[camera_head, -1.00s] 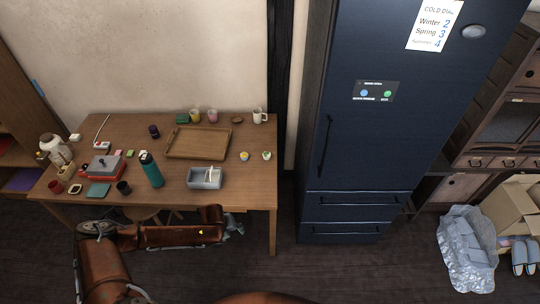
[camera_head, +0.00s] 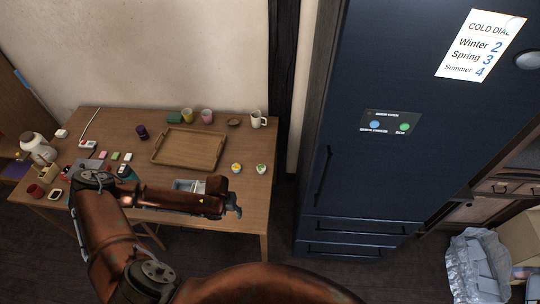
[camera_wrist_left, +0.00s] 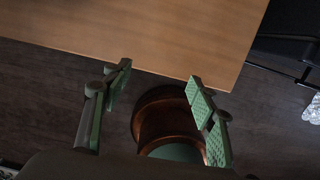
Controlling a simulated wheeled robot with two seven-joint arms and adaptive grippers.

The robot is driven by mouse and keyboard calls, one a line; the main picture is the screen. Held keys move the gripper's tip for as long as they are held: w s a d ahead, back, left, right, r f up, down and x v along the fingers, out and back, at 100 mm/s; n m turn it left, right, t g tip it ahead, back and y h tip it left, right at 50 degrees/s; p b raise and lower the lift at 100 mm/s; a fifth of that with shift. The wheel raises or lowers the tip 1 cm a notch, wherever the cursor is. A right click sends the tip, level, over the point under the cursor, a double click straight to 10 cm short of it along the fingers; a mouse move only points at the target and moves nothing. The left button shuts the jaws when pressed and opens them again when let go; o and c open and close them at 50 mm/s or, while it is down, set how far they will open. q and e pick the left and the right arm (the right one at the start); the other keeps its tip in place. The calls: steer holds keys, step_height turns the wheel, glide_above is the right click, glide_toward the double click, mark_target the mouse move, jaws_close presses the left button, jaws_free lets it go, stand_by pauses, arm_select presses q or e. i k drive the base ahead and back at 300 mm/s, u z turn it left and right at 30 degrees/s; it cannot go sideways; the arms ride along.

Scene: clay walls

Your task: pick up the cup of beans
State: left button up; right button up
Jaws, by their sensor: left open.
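My left gripper (camera_head: 236,206) is in front of the table's right front part in the head view. Several cups stand at the table's back: a yellow-green cup (camera_head: 187,116), a pink cup (camera_head: 207,116) and a white mug (camera_head: 258,119). Two small round cups with coloured contents, one orange (camera_head: 236,168) and one green-white (camera_head: 261,169), stand at the right. I cannot tell which holds beans. My right gripper is not in view.
The wooden table (camera_head: 215,185) carries a wooden tray (camera_head: 190,148) in its middle. A grey bin (camera_head: 185,185) is partly hidden by my arm. A dark blue fridge (camera_head: 365,180) stands to the right.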

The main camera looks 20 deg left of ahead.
mark_target(261, 168)
steer(key=i, duration=1.05)
